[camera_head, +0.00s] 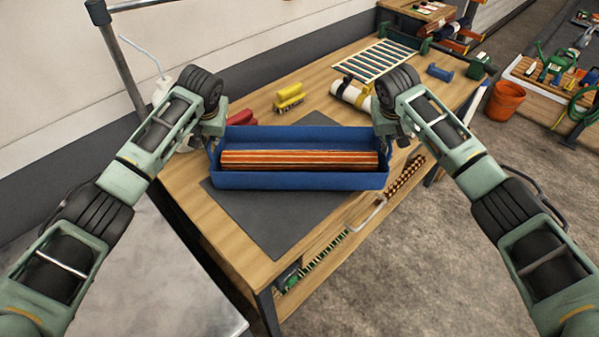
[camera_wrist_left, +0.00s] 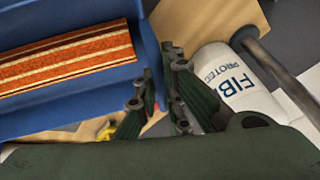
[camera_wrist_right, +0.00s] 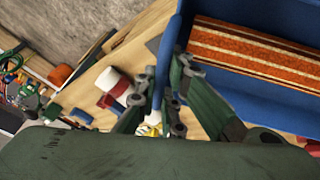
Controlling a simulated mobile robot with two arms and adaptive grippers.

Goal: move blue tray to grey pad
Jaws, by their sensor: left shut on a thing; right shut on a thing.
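The blue tray (camera_head: 300,180) holds an orange striped rug roll (camera_head: 298,160) lying lengthwise. My left gripper (camera_head: 214,142) is shut on the tray's left end wall, and my right gripper (camera_head: 386,140) is shut on its right end wall. The left wrist view shows the left fingers (camera_wrist_left: 160,88) at the tray's wall (camera_wrist_left: 152,50); the right wrist view shows the right fingers (camera_wrist_right: 164,85) at the opposite wall (camera_wrist_right: 168,48). The grey pad (camera_head: 277,220) lies on the bench, with its near part bare. The tray covers its far part in the head view; I cannot tell whether they touch.
A white bottle (camera_wrist_left: 235,85) stands beside my left gripper. An orange bucket (camera_head: 506,101) is at right.

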